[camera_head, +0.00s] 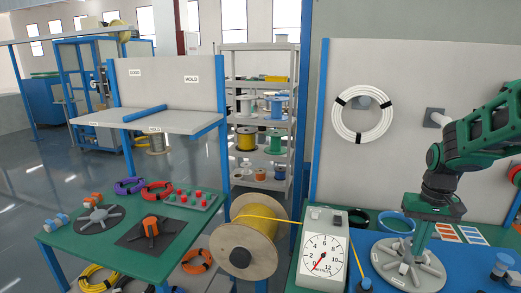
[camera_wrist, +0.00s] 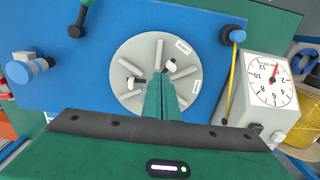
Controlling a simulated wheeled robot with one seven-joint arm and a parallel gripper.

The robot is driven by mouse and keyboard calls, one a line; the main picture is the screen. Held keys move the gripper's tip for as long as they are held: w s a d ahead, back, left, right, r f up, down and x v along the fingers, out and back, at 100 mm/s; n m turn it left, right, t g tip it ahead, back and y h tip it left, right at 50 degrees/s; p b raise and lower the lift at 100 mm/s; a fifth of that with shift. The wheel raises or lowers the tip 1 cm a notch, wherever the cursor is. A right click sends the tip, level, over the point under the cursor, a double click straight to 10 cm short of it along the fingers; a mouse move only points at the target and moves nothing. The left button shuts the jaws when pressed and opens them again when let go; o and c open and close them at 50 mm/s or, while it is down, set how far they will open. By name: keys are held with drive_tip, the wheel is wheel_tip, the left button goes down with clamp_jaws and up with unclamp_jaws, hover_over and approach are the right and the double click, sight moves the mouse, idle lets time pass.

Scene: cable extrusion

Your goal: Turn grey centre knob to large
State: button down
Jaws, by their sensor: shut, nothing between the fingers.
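A round grey disc (camera_head: 432,277) with raised radial bars lies on the blue plate at the lower right of the head view. In the wrist view the grey disc (camera_wrist: 136,50) fills the middle, with two small white labels (camera_wrist: 182,47) too blurred to read surely. My gripper (camera_head: 413,257) points down over the disc; its green fingers (camera_wrist: 164,82) are closed together near the disc's centre. Small black and white pieces (camera_wrist: 169,66) show by the fingertips. The fingers hide part of the centre, so I cannot tell whether they touch the knob.
A white meter box (camera_head: 322,255) with a dial stands left of the disc, near a wooden yellow-cable reel (camera_head: 240,240). A blue knob (camera_wrist: 20,70) and a black knob (camera_wrist: 231,34) stand around the disc. A white cable coil (camera_head: 342,117) hangs on the back panel.

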drive_tip(key=shift+d, duration=0.15)
drive_tip(key=shift+s+r, duration=0.1)
drive_tip(key=shift+s, duration=0.25)
wheel_tip(320, 180, up, 6)
drive_tip(key=shift+f, duration=0.1)
idle(0.6)
drive_tip(key=shift+s, duration=0.1)
drive_tip(key=s+a+f+m, duration=0.1)
drive_tip(key=s+a+m, duration=0.1)
drive_tip(key=s, duration=2.2)
drive_tip(key=shift+f+m, duration=0.35)
drive_tip(key=shift+m, duration=0.25)
